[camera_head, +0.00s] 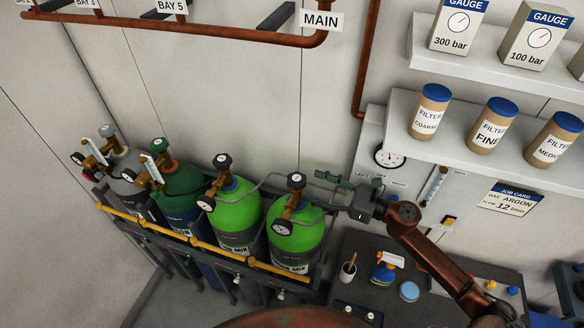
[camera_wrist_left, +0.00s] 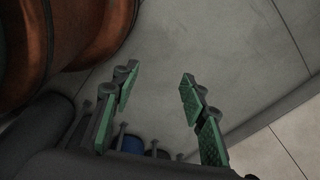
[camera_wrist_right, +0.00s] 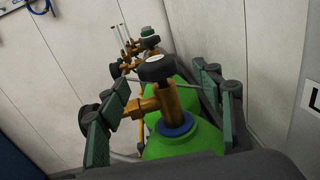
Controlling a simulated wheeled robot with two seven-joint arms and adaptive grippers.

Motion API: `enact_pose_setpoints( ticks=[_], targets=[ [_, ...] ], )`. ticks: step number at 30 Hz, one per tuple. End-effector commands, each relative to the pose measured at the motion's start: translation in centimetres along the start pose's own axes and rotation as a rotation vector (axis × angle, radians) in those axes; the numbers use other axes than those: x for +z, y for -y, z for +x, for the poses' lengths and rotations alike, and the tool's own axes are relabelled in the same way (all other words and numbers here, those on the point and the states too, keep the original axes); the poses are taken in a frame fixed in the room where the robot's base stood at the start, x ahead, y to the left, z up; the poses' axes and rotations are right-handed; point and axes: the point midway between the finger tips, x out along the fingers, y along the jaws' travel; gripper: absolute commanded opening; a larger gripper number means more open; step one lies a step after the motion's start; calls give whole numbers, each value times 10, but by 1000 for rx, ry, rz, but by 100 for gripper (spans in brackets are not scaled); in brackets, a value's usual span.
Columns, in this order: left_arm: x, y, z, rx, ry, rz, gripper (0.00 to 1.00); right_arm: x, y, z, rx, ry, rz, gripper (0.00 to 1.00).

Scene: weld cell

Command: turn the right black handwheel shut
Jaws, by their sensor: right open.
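The right black handwheel (camera_head: 297,181) tops the brass valve (camera_head: 287,207) of the rightmost bright green cylinder (camera_head: 297,240). In the right wrist view the black handwheel (camera_wrist_right: 155,69) shows between the fingers, above a brass valve body (camera_wrist_right: 168,100) and blue collar. My right gripper (camera_head: 322,191) is open, just right of the handwheel in the head view, its fingers pointing toward it. It also shows in the right wrist view (camera_wrist_right: 163,78), apart from the wheel. My left gripper (camera_wrist_left: 160,88) is open and empty, outside the head view.
Another bright green cylinder (camera_head: 235,215) with a black handwheel (camera_head: 222,161) stands left, beside dark green and grey cylinders. A yellow bar (camera_head: 190,238) runs across the rack front. A wall panel with a gauge (camera_head: 389,157) and a bench holding a spray bottle (camera_head: 386,268) are to the right.

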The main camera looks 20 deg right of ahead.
Motion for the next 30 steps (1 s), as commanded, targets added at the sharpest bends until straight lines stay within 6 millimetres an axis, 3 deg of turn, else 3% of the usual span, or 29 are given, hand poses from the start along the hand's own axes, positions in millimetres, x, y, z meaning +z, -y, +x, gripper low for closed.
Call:
enact_pose_setpoints(
  ticks=[9, 12, 19, 24, 30],
  targets=[
    [30, -2, -26, 3, 35, -8, 40, 1, 8, 52, -6, -2, 5, 60],
    [23, -2, -30, 2, 29, -6, 40, 0, 8, 63, -5, -3, 6, 60],
    [-17, 2, -31, -1, -22, 2, 40, -3, 7, 72, -6, -4, 5, 60],
    [-10, 1, -30, 0, -12, 1, 40, -4, 7, 72, -5, -4, 5, 60],
    [1, 0, -31, 0, 2, -2, 40, -3, 7, 72, -5, -4, 5, 47]
  ],
)
